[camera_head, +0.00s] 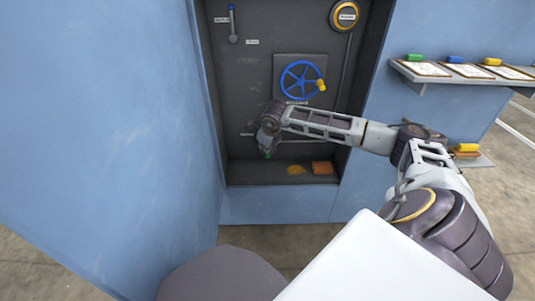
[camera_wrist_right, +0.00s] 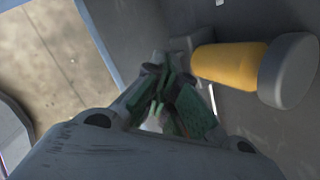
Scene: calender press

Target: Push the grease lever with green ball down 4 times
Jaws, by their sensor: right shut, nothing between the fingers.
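My right gripper (camera_head: 267,153) is shut and empty, low in front of the dark machine panel (camera_head: 255,115), with its fingers pointing down. In the right wrist view its green-padded fingertips (camera_wrist_right: 168,105) are together, beside a yellow cylinder with a grey end (camera_wrist_right: 228,66). I cannot make out the grease lever or its green ball. The green at the fingertips looks like the finger pads, and the arm and gripper hide part of the panel. My left gripper is not in view.
A blue handwheel (camera_head: 301,80) with a yellow knob is above my right forearm. A lever with a blue top (camera_head: 232,25) and a round gauge (camera_head: 346,15) are higher up. An orange block (camera_head: 322,168) lies on the recess floor. A shelf (camera_head: 450,76) is at right.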

